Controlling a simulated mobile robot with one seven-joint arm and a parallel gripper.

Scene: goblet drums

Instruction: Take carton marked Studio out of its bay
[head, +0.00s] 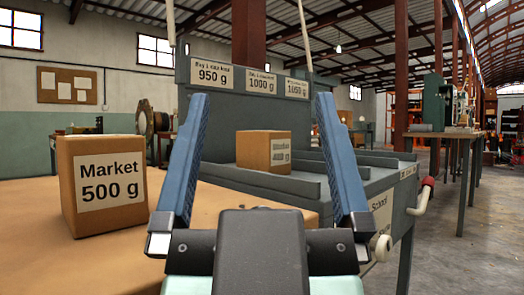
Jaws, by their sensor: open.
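A small brown carton (255,149) sits upright in a grey bay rack (192,158). Its white label is small and blurred; the upper word may be Studio. In the picture it lies between the two blue fingers of my gripper (262,97), below the 1000 g sign. My gripper is open and empty, with its fingers spread wide and apart from the carton. The carton appears to be beyond the fingers. My gripper's body hides the front part of the rack, and I cannot tell exactly which bay holds the carton.
A carton marked Market 500 g (103,187) stands on the brown tabletop (120,262) at left. The rack's back board (245,80) carries three weight signs. Low grey dividers separate the bays. A red-handled crank (424,195) sticks out at right, with open floor beyond.

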